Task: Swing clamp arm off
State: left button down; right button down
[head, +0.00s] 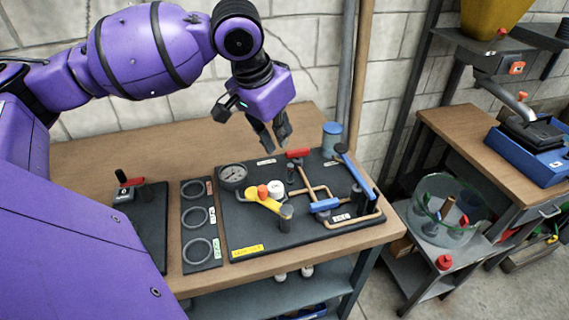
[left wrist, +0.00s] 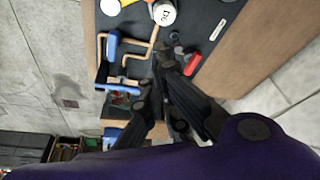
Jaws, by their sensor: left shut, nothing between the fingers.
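A yellow clamp arm (head: 262,201) lies across the black board (head: 238,225) on the workbench in the head view. A red knob (head: 262,192) is at its upper end and a grey post (head: 286,217) at its lower right end. A white round cap (head: 275,188) is beside the knob; it also shows at the top of the left wrist view (left wrist: 164,13). My left gripper (head: 276,148) is shut and empty, fingers pointing down, above the back of the board, apart from the clamp arm. The left wrist view shows its fingers (left wrist: 155,76). My right gripper is not in view.
The board carries a gauge (head: 232,176), copper pipes, a red-handled valve (head: 298,153), a blue handle (head: 325,205) and a long blue lever (head: 355,169). A ring panel (head: 200,223) and a small red-handled switch (head: 125,188) are left.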

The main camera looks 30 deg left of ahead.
aim_at(268, 198)
pick_arm(q)
jog(key=shift+s, duration=0.1)
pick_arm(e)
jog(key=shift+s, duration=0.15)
